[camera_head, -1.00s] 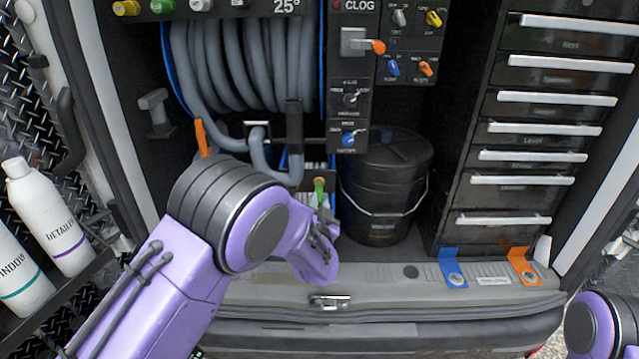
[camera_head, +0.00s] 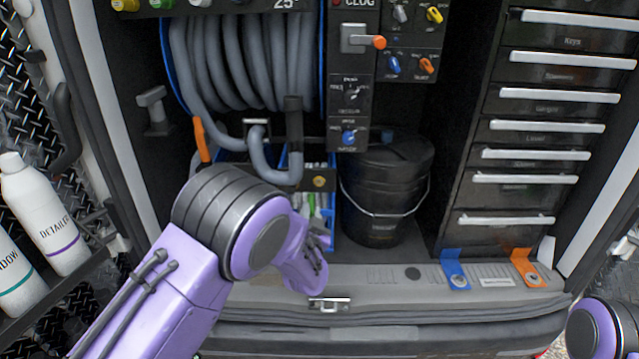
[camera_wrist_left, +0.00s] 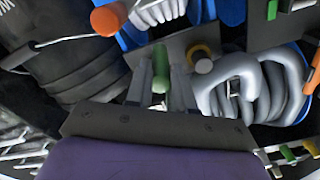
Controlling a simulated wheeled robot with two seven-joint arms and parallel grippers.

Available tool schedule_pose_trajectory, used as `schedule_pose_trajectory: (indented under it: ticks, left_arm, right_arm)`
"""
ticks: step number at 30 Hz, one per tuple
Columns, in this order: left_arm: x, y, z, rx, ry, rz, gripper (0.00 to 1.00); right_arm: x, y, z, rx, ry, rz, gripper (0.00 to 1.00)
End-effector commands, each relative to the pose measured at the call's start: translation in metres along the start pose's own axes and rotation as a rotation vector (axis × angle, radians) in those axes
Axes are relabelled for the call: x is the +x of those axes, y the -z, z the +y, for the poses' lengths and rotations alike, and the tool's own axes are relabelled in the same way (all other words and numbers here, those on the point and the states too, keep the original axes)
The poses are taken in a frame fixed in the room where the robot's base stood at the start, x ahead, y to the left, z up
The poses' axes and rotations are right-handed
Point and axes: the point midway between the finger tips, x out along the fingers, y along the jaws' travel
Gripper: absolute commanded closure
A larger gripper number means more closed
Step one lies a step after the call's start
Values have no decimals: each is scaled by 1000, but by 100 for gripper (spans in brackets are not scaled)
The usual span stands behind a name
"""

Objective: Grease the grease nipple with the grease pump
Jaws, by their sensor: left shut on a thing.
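My left arm reaches in from the left; its wrist (camera_head: 303,262) hides most of the left gripper in the head view. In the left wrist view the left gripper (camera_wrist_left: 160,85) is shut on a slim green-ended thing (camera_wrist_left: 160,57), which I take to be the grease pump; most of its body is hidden. A small brass round fitting (camera_head: 319,182), probably the grease nipple, sits on a dark plate beside the hose reel. It also shows in the left wrist view (camera_wrist_left: 204,66), just right of the green end and apart from it in the picture. My right gripper is out of view.
A black lidded bucket (camera_head: 383,195) stands right of the fitting. A grey hose coil (camera_head: 245,65) hangs above left. A blue-edged bin (camera_head: 333,228) with small items lies below the fitting. Drawers (camera_head: 540,125) fill the right; a sill (camera_head: 400,285) runs in front.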

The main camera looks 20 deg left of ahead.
Motion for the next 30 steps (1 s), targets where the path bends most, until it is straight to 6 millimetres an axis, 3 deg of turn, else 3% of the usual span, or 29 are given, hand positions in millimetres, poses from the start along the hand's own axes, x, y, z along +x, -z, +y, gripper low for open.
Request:
schedule_pose_trajectory:
  ticks: [30]
  left_arm:
    - [-27, 1, 0, 0, 1, 2, 100]
  right_arm:
    - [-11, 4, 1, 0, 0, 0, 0]
